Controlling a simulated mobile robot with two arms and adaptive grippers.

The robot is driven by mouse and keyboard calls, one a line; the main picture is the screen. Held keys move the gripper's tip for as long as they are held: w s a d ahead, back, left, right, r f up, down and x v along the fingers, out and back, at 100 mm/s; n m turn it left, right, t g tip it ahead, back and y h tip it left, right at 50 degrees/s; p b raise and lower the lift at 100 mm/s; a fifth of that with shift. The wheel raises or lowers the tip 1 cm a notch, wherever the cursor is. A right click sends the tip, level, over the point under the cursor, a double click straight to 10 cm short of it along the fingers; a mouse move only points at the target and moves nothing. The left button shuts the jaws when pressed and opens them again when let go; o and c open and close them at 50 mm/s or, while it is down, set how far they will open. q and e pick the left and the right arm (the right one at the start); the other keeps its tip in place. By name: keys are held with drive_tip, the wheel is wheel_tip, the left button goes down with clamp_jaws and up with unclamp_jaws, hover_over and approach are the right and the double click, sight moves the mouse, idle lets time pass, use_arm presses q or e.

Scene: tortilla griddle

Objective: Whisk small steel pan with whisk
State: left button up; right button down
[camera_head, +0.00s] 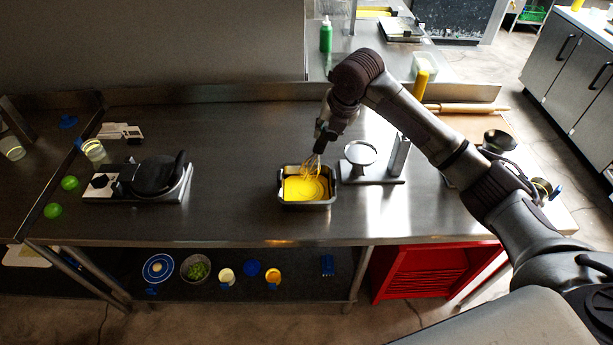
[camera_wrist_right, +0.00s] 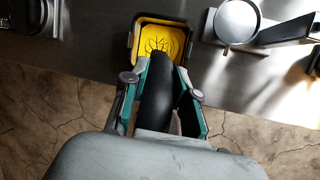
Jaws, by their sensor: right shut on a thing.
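The small steel pan (camera_head: 307,204) is rectangular, with dark walls and yellow liquid in it, on the steel counter. It also shows in the right wrist view (camera_wrist_right: 134,42), where the liquid has swirl lines. My right gripper (camera_head: 322,134) is above the back right part of the pan. In the right wrist view my right gripper (camera_wrist_right: 160,95) is shut on the whisk's black handle (camera_wrist_right: 158,85). The whisk's wires (camera_head: 313,166) point down into the pan, over or in the yellow liquid; their tips are hard to make out. My left gripper is not in view.
A tortilla griddle (camera_head: 155,176) stands to the left on the counter. A scale-like stand with a round plate (camera_head: 361,153) is close to the pan's right. A rolling pin (camera_head: 468,108) lies at the back right. Bare counter (camera_head: 240,170) lies between griddle and pan.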

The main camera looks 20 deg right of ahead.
drive_tip(key=shift+r, duration=2.55)
drive_tip(key=shift+s+f, duration=0.1)
drive_tip(key=shift+f, duration=0.05)
